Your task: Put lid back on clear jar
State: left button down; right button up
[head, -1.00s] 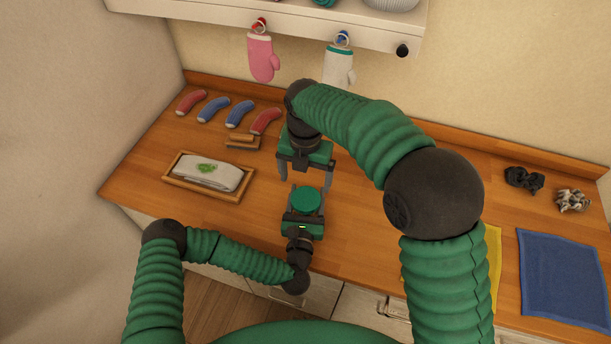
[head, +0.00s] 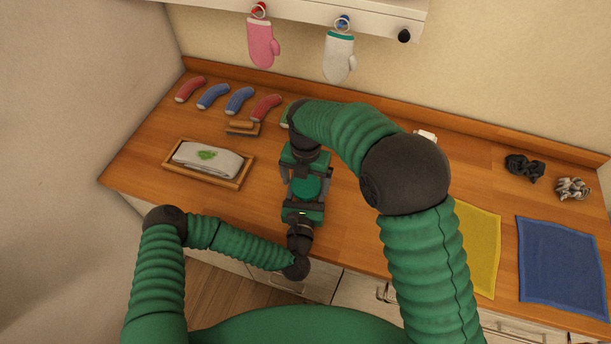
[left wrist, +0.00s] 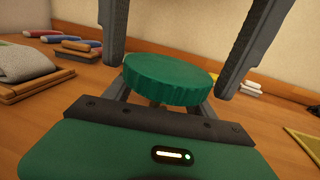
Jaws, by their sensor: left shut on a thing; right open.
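The round green lid (head: 307,187) lies over my left gripper (head: 304,199) near the front of the counter. In the left wrist view the lid (left wrist: 170,78) sits at the tips of my left fingers, which pass beneath its rim. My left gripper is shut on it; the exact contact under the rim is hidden. My right gripper (head: 306,172) is open, with one finger at each side of the lid, reaching down from behind and above. In the left wrist view its fingers stand apart from the lid. I cannot make out the clear jar.
A wooden tray (head: 241,179) with a folded cloth is at left. Several red and blue curved pieces (head: 240,100) lie behind it. A white item (head: 426,137) is partly behind my right arm. Yellow (head: 478,240) and blue (head: 562,265) cloths lie at right. Mitts (head: 340,57) hang above.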

jog(key=shift+c, duration=0.3)
jog(key=c, duration=1.4)
jog(key=m, duration=0.3)
jog(key=shift+a, duration=0.1)
jog(key=o, duration=1.5)
jog(key=shift+r, duration=0.1)
jog(key=shift+r, duration=2.2)
jog(key=shift+c, duration=0.2)
